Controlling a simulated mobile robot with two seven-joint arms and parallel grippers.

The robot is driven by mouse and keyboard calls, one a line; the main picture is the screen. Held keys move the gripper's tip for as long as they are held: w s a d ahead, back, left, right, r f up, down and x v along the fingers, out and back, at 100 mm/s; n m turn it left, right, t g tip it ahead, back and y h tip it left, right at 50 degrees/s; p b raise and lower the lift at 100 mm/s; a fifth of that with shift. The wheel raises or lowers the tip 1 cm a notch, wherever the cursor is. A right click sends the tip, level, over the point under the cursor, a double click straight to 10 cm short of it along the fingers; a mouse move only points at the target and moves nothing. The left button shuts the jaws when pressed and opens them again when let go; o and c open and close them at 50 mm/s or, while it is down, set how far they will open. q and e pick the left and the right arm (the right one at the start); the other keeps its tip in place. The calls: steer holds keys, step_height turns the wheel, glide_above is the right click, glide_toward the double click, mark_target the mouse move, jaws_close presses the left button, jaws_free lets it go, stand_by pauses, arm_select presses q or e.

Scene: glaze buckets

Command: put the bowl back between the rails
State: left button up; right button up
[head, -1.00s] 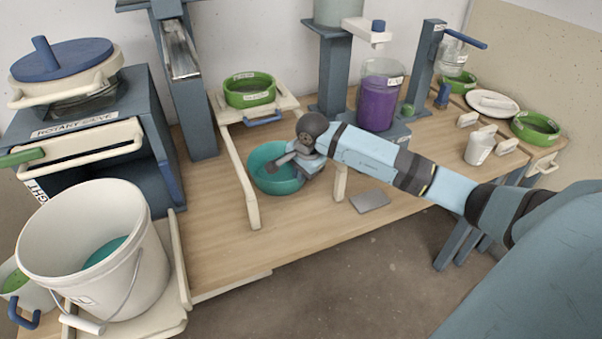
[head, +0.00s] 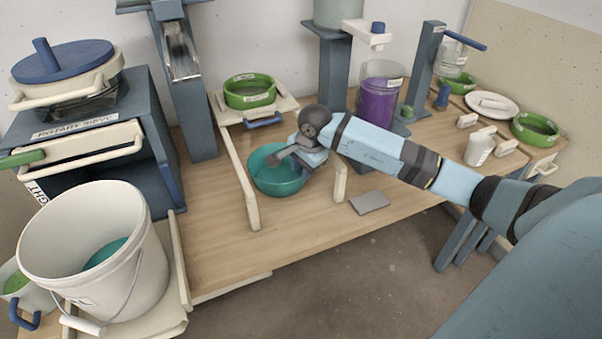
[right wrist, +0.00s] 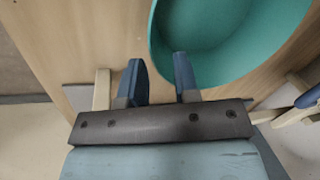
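The teal bowl (head: 270,186) sits on the wooden table, between a long cream rail (head: 238,172) on its left and a shorter cream rail (head: 340,180) on its right in the head view. My right gripper (head: 288,156) is over the bowl's right side and hides part of its rim. In the right wrist view the two blue fingers (right wrist: 158,82) are apart. The bowl (right wrist: 215,60) shows there behind the right finger, and its edge crosses the gap between the fingers. I cannot tell whether the fingers touch it. My left gripper is not in view.
A grey plate (head: 369,202) lies right of the rails. A green bowl (head: 250,94) stands on a cream shelf behind. A white bucket (head: 60,235) stands at the left front. A purple-filled container (head: 377,100) stands behind my right arm.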

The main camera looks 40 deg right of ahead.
steer(key=v, duration=0.9)
